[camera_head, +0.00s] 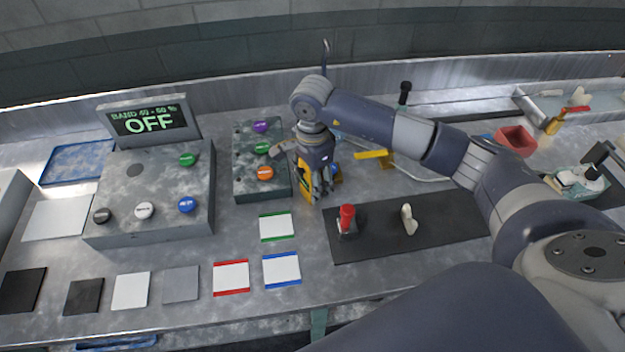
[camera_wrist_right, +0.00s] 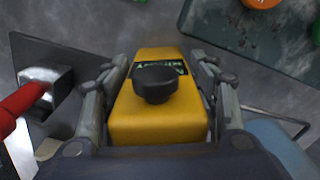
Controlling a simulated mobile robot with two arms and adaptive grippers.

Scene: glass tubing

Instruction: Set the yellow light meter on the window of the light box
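The yellow light meter (camera_wrist_right: 157,110), with a black round knob and a small green-lettered display, lies between the fingers of my right gripper (camera_wrist_right: 163,68). In the head view the right gripper (camera_head: 318,192) points down over the meter (camera_head: 306,192) and mostly hides it. The fingers are close along both sides; whether they press on it, I cannot tell. The light box (camera_head: 160,218) is at the left, with green, black, white and blue buttons and a dark round spot (camera_head: 135,170), apparently its window, uncovered. Its display (camera_head: 149,120) reads OFF. My left gripper is not in view.
A smaller box (camera_head: 241,184) with purple, green and orange buttons is beside the right gripper, between it and the light box. A dark mat (camera_head: 370,240) with a red-handled switch (camera_head: 347,219) is to the right. Several flat cards lie along the front.

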